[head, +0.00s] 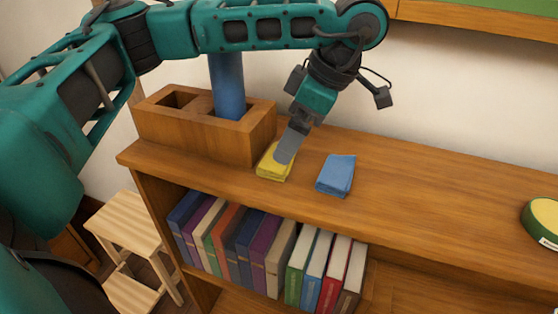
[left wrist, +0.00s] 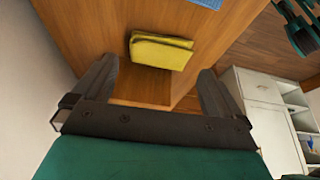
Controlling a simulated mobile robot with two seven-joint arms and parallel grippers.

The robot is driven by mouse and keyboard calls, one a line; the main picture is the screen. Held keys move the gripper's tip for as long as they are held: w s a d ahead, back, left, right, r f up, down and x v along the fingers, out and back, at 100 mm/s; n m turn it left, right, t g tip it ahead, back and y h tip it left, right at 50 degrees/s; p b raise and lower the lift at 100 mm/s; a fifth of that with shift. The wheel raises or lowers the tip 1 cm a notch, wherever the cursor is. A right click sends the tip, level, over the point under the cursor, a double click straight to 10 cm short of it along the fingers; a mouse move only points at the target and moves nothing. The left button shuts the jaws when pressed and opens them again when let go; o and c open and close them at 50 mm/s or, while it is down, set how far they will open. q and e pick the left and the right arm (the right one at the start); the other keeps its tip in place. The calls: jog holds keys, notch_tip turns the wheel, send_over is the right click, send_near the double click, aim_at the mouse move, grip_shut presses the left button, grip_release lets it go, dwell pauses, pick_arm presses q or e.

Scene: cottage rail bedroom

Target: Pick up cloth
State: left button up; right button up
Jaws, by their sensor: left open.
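A folded yellow cloth (head: 271,168) lies on the wooden shelf top, beside the wooden box. A folded blue cloth (head: 336,175) lies to its right. My left gripper (head: 286,154) points down over the yellow cloth and hides part of it. In the left wrist view the yellow cloth (left wrist: 161,52) shows ahead of the two spread fingers, roughly centred between them. The left gripper is open, and nothing is held. Whether its fingertips touch the cloth or the shelf cannot be told. A bit of the blue cloth (left wrist: 207,3) shows at the top edge there. My right gripper is not seen.
A wooden box (head: 190,136) with square openings stands close left of the yellow cloth, with a blue upright item (head: 227,88) in it. Books (head: 235,243) fill the shelf below. A green-and-yellow round object (head: 543,220) sits far right. The shelf top between is clear.

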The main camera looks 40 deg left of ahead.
pick_arm(q)
jog(key=x, duration=0.5)
jog(key=shift+s+a+f, duration=0.1)
jog(key=c, duration=0.7)
jog(key=shift+c, duration=0.2)
notch_tip(320, 180, up, 20)
jog(key=p, duration=0.5)
